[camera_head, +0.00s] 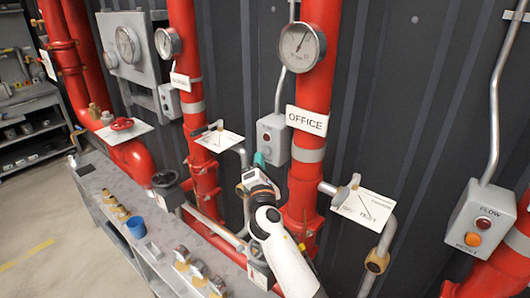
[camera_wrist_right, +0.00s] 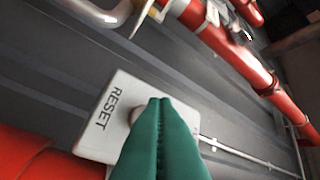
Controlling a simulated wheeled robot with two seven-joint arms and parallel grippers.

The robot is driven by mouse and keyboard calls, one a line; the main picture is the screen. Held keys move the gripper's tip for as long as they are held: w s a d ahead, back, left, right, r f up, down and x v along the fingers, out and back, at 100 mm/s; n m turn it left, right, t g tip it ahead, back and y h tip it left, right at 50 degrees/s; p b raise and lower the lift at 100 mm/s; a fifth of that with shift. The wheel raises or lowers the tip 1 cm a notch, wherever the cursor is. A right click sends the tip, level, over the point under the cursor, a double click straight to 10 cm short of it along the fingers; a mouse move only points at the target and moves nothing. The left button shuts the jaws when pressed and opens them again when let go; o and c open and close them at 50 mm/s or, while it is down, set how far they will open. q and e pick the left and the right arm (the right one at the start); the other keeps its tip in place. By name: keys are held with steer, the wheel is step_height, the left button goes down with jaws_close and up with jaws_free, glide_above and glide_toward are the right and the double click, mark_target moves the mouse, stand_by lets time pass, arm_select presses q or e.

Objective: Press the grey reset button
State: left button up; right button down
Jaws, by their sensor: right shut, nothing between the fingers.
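A grey box labelled RESET (camera_wrist_right: 121,88) fills the middle of the right wrist view. A round pale grey button (camera_wrist_right: 135,112) on it is partly hidden behind my fingers. My right gripper (camera_wrist_right: 160,101) has green fingers pressed together, with nothing between them, pointing at the box beside the button. I cannot tell whether the tips touch it. In the head view, my right gripper (camera_head: 261,158) is just below and left of a grey wall box (camera_head: 274,137) with a red light, left of the OFFICE sign. My left gripper is not in view.
Red vertical pipes (camera_head: 310,95) with gauges stand on both sides of my right gripper. A lever valve with a white card (camera_head: 366,207) is to the right. Another control box (camera_head: 480,222) with an orange button hangs farther right.

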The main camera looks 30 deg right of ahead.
steer(key=shift+s+a, duration=0.3)
steer(key=shift+a, duration=0.5)
steer(key=shift+s+a, duration=0.25)
steer(key=shift+a, duration=0.55)
steer(key=shift+s+a, duration=0.3)
steer(key=shift+a, duration=0.5)
